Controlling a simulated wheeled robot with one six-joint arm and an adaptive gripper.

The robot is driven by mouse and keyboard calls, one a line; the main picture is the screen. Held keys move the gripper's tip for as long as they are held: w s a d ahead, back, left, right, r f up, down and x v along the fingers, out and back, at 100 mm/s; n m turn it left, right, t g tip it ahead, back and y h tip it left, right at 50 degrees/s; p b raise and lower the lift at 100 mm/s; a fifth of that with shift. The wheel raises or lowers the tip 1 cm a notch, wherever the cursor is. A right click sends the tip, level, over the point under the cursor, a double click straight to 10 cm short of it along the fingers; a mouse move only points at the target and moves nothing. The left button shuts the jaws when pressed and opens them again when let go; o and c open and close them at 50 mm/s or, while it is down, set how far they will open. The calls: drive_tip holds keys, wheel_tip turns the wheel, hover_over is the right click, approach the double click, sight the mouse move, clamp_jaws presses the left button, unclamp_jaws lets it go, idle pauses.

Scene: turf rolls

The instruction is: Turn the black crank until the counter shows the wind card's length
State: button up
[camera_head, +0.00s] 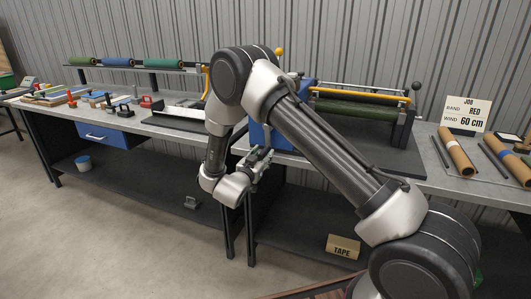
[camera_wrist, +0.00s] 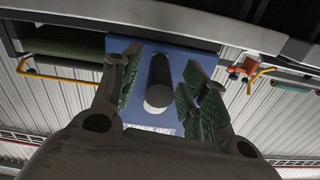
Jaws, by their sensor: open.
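The wind card (camera_head: 466,113) stands at the right end of the bench and reads JOB, BAND RED, WIND 60 cm. The blue winder housing (camera_head: 257,133) is mostly hidden behind my arm. In the wrist view its blue face (camera_wrist: 150,47) shows upside-down lettering. A dark cylinder with a pale end, which looks like the black crank's grip (camera_wrist: 159,75), stands between my spread fingers. My gripper (camera_head: 262,157) is open in front of the housing, and I cannot tell whether it touches the grip. I see no counter reading.
A green roll (camera_head: 360,107) lies in the winder behind a yellow bar (camera_head: 360,93). Brown rolls (camera_head: 456,152) lie on the right of the bench. Coloured rolls (camera_head: 160,62) rest on a rack at the back left. A TAPE box (camera_head: 343,247) sits on the lower shelf.

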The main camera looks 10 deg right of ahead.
sight(265, 152)
drive_tip(key=shift+x, duration=1.6)
clamp_jaws()
drive_tip(key=shift+a, duration=0.1)
